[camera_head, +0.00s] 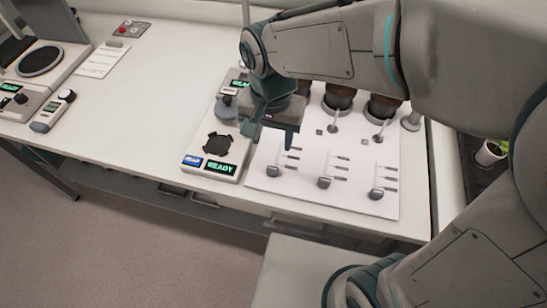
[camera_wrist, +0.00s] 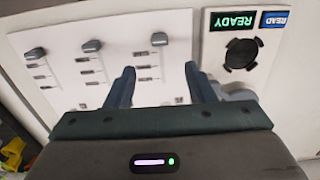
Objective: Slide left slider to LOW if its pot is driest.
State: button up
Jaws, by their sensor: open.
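A white slider panel (camera_head: 300,197) lies on the bench with three grey slider knobs in a row. The left slider knob (camera_head: 273,170), middle knob (camera_head: 324,182) and right knob (camera_head: 376,193) all sit near the panel's front edge, below short tick marks with unreadable labels. In the wrist view the left slider knob (camera_wrist: 159,38) lies beyond my fingertips. My gripper (camera_wrist: 160,70) is open and empty above the panel, behind the left knob and apart from it.
A reader device (camera_head: 215,165) left of the panel has a black round pad and a green READY display (camera_head: 220,168).

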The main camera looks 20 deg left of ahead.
aim_at(272, 168)
notch_tip(272, 168, down, 11)
jog(key=shift+f, duration=0.15)
